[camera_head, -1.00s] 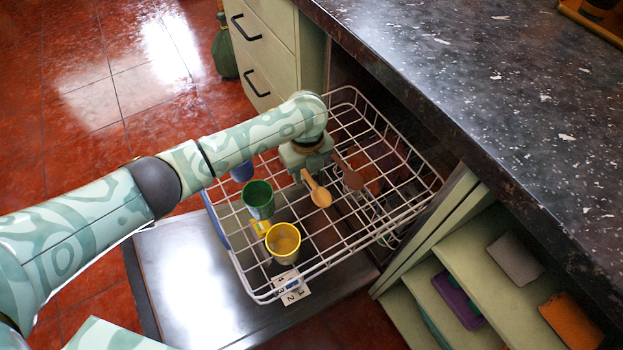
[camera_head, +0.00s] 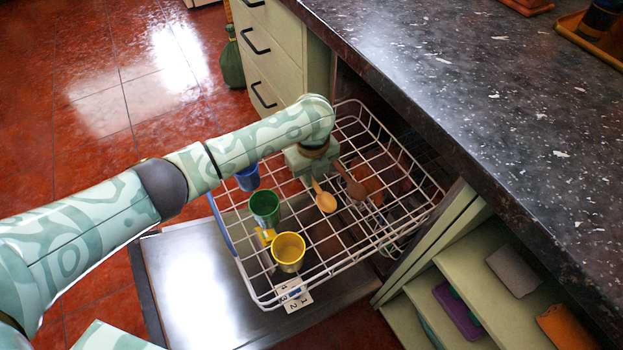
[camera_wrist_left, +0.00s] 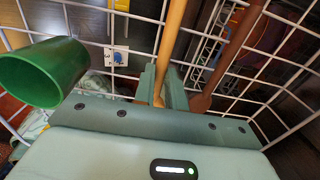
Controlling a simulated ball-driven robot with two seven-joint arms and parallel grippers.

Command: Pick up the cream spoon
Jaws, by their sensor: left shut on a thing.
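The cream spoon (camera_head: 326,202) is a light tan spoon in the white wire rack, its bowl showing just beyond my left gripper in the head view. My left gripper (camera_head: 313,177) is over the rack and shut on the spoon's handle. In the left wrist view the handle (camera_wrist_left: 173,38) runs between the two fingers of the gripper (camera_wrist_left: 162,85). The arm hides part of the rack. My right gripper is not in view.
A brown spoon (camera_head: 355,188) stands close right of the gripper. Green (camera_head: 265,208), yellow (camera_head: 289,252) and blue (camera_head: 247,178) cups are to its left and front. The wire rack (camera_head: 437,203) surrounds them. The dark speckled countertop (camera_head: 480,90) overhangs at the right.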

